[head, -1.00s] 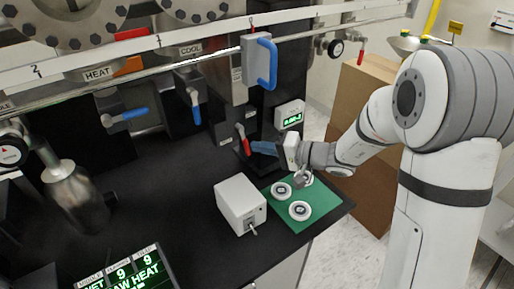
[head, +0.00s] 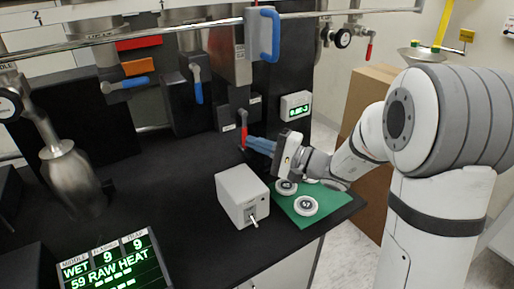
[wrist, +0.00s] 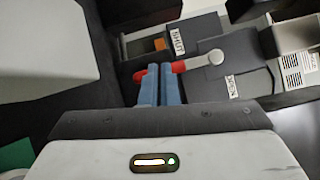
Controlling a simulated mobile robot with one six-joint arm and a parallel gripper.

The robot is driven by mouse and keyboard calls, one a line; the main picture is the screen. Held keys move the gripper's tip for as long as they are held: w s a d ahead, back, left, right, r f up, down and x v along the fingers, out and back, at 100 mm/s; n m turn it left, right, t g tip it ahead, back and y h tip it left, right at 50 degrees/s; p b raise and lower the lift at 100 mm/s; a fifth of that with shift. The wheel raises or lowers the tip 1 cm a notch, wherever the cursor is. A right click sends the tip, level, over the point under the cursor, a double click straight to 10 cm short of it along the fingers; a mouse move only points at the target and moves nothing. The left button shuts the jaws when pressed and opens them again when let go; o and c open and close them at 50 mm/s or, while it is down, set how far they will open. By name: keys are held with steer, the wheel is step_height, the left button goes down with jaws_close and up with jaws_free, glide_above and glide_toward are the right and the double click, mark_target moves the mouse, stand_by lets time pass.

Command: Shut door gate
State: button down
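A lever with a red grip (wrist: 178,67) and a grey pivot end (wrist: 215,57) is mounted on a dark gate block (wrist: 235,62). One label beside it appears to read SHUT (wrist: 178,40); another label (wrist: 232,85) is hard to read. In the head view the red grip (head: 244,130) points down, low on the black machine front. My gripper (head: 249,143) reaches it from the right. In the wrist view its blue fingers (wrist: 160,70) are nearly together, with the red grip showing on both sides behind them. Contact is unclear.
A grey box (head: 240,190) with a small lever stands in front of my gripper. A green mat (head: 325,204) with round white pieces lies beside it. A small green display (head: 295,106) stands behind. Blue-handled levers (head: 197,88) and a metal rail are above.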

steer(key=shift+s+a+r, duration=0.1)
steer(key=shift+a, duration=0.1)
stand_by(0.4)
steer(key=r+b+v, duration=0.1)
steer(key=b+v, duration=0.1)
steer(key=v, duration=1.2)
steer(key=s+a+f+n+g+h+p, duration=0.25)
steer(key=s+g+h+p, duration=0.45)
steer(key=s, duration=0.7)
steer(key=s+d+r+n+t+h+p, duration=0.3)
steer(key=d+h, duration=0.6)
steer(key=h, duration=0.2)
steer(key=shift+s+d, duration=0.25)
steer(key=shift+s, duration=0.15)
